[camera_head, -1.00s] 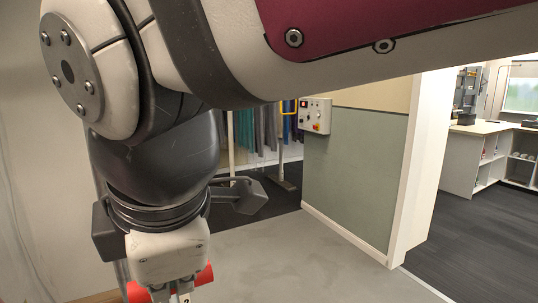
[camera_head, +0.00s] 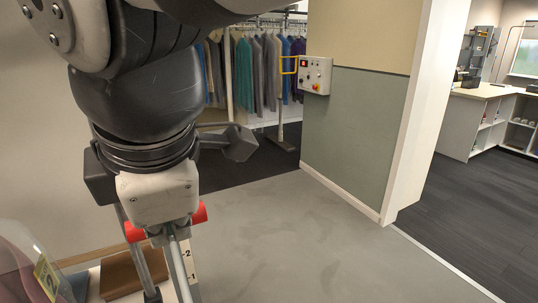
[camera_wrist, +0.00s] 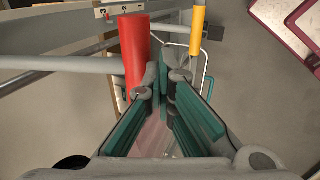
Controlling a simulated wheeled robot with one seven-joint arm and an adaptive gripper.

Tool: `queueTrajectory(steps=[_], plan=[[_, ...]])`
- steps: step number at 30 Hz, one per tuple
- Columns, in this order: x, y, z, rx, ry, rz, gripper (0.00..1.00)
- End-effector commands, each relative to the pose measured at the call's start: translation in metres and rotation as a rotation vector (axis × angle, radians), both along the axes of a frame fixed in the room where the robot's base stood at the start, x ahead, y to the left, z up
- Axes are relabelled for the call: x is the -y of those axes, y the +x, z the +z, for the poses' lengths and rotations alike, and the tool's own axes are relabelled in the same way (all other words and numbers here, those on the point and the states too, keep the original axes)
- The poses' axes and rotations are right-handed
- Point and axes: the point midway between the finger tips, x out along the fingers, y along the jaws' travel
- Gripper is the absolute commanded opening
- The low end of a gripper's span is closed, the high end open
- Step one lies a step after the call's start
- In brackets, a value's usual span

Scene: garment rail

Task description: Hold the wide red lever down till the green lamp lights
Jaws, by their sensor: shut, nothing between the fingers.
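The wide red lever is a thick red cylinder. In the head view its red ends (camera_head: 200,213) show on both sides of my wrist, which hides its middle. In the wrist view the red lever (camera_wrist: 134,50) stands just left of and beyond my fingertips. My gripper (camera_wrist: 163,80) is shut and empty, its teal-padded fingers meeting in a V. I cannot tell whether the fingers touch the lever. In the head view my wrist hides the fingertips. I cannot make out a green lamp in either view.
A yellow handle (camera_wrist: 197,30) stands right of the fingertips. A control box (camera_head: 314,74) with buttons and a red light is on the wall. Garments (camera_head: 262,70) hang behind. A brown block (camera_head: 130,272) lies low left. The grey floor at centre is clear.

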Motion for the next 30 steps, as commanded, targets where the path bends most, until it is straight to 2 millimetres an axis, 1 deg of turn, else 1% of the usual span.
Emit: queueTrajectory(steps=[1, 2, 9, 15, 21, 30], plan=[[-0.002, -0.006, 0.012, 0.003, 0.003, -0.001, 0.00], [-0.004, -0.009, 0.017, 0.004, 0.005, 0.000, 0.00], [0.013, -0.032, 0.059, 0.009, 0.010, 0.001, 0.00], [0.022, -0.048, 0.084, 0.008, 0.009, 0.002, 0.00], [0.026, -0.054, 0.095, 0.008, 0.009, 0.002, 0.00], [0.027, -0.055, 0.095, 0.007, 0.008, 0.002, 0.00]])
